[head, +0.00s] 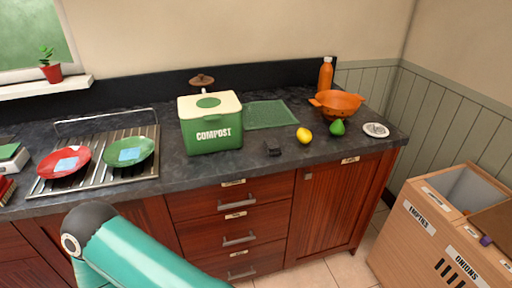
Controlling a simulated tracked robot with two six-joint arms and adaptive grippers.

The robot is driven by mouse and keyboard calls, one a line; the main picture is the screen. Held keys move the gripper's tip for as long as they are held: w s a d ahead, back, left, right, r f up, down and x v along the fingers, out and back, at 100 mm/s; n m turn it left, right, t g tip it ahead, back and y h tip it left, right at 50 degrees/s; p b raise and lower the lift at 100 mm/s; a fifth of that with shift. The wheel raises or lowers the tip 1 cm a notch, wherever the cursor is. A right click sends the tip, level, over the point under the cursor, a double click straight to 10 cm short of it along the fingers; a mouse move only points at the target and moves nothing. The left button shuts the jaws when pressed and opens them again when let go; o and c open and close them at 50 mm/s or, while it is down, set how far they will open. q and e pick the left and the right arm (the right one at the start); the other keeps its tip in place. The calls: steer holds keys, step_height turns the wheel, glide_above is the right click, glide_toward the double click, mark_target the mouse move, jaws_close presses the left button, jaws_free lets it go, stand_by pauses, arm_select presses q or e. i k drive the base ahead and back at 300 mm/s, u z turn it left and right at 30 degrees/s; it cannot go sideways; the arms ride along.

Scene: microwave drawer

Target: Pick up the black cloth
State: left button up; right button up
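A small dark lump (272,149) lies on the dark countertop (215,172), near its front edge. It is the only thing in view that could be the black cloth, but it is too small to tell. It lies right of the green compost bin (213,138) and left of the yellow lemon (304,135), apart from both. A teal arm link of mine shows at the bottom left. Neither gripper is in view.
A green mat (270,114) lies behind the lump. A green pear (338,127), orange colander (337,104) and orange bottle (326,74) stand to the right. A drying rack (97,183) holds red (48,158) and green (117,145) plates. Shut drawers (232,221) are below.

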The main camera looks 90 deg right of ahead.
mark_target(272, 147)
steer(key=k, duration=0.7)
steer(key=u, duration=1.55)
steer(key=i, duration=0.1)
steer(key=z, duration=3.35)
steer(key=i, duration=0.4)
steer(key=z, duration=0.15)
steer(key=i, duration=0.65)
steer(key=u, duration=0.15)
steer(key=k, duration=0.95)
steer(key=z, duration=0.15)
steer(key=i, duration=0.9)
steer(key=u, duration=0.05)
